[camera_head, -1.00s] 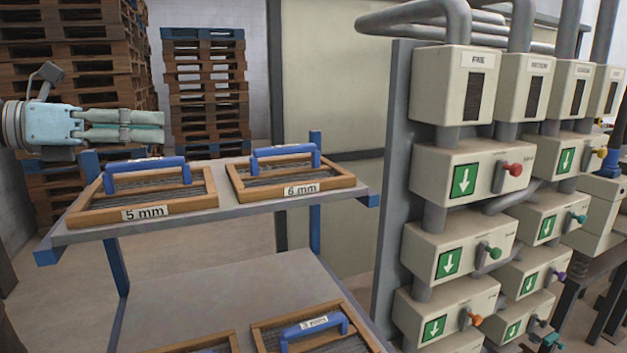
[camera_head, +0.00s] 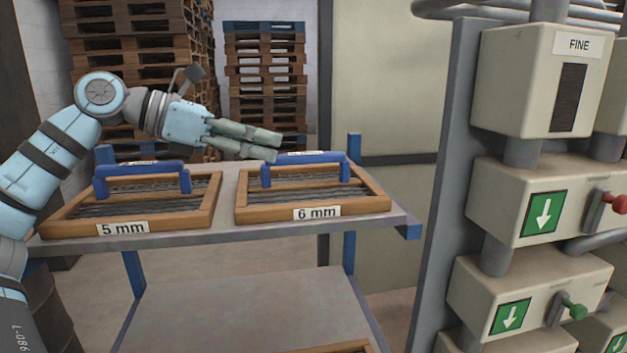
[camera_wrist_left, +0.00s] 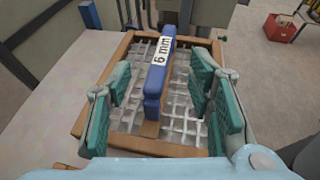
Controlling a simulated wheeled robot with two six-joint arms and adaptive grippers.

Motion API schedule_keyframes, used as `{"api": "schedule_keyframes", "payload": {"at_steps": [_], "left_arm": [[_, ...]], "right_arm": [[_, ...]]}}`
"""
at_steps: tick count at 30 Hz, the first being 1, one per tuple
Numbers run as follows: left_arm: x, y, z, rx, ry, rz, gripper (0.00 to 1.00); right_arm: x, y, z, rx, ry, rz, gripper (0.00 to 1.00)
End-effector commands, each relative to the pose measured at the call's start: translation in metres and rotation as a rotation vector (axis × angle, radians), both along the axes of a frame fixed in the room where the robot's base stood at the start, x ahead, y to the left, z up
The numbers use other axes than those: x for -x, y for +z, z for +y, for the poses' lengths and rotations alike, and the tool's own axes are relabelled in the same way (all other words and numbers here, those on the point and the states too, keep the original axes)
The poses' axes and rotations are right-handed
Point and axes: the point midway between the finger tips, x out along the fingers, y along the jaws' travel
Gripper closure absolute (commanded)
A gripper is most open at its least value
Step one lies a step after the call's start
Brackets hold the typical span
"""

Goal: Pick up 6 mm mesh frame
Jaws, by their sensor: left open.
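The 6 mm mesh frame (camera_head: 316,211) lies on the right part of the upper rack shelf. It has a wooden rim, a wire mesh and a blue handle (camera_head: 310,158) across its top. My left gripper (camera_head: 278,144) is just above and behind the left part of the handle in the head view. In the left wrist view my left gripper (camera_wrist_left: 163,98) is open, with its fingers on either side of the blue handle (camera_wrist_left: 158,75) marked 6 mm. I cannot tell whether any finger touches it. My right gripper is not in view.
A 5 mm mesh frame (camera_head: 128,228) lies to the left on the same shelf (camera_head: 232,229). A lower shelf (camera_head: 245,305) is below. The filler's cream boxes (camera_head: 541,80) with levers stand to the right. Wooden pallets (camera_head: 268,75) are stacked behind. A red crate (camera_wrist_left: 281,27) stands on the floor.

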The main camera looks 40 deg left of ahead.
Motion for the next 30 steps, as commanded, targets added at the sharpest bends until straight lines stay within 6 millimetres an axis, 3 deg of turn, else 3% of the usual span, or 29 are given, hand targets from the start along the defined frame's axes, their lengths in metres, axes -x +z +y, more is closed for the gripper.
{"api": "schedule_keyframes", "payload": {"at_steps": [3, 9, 15, 23, 30], "left_arm": [[-0.024, -0.005, -0.013, -0.001, -0.002, 0.005, 0.52], [-0.046, -0.017, -0.025, -0.001, -0.003, 0.004, 0.52], [-0.074, -0.028, -0.04, 0.0, -0.001, 0.006, 0.52], [-0.078, -0.036, -0.042, -0.001, 0.0, 0.0, 0.52], [-0.077, -0.036, -0.042, -0.001, 0.0, 0.0, 0.91]], "right_arm": [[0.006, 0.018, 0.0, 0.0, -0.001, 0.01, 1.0], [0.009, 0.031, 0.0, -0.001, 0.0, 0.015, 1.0], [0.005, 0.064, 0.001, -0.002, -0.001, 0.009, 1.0], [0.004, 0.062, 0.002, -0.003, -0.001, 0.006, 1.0], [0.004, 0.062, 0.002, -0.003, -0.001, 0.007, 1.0]]}}
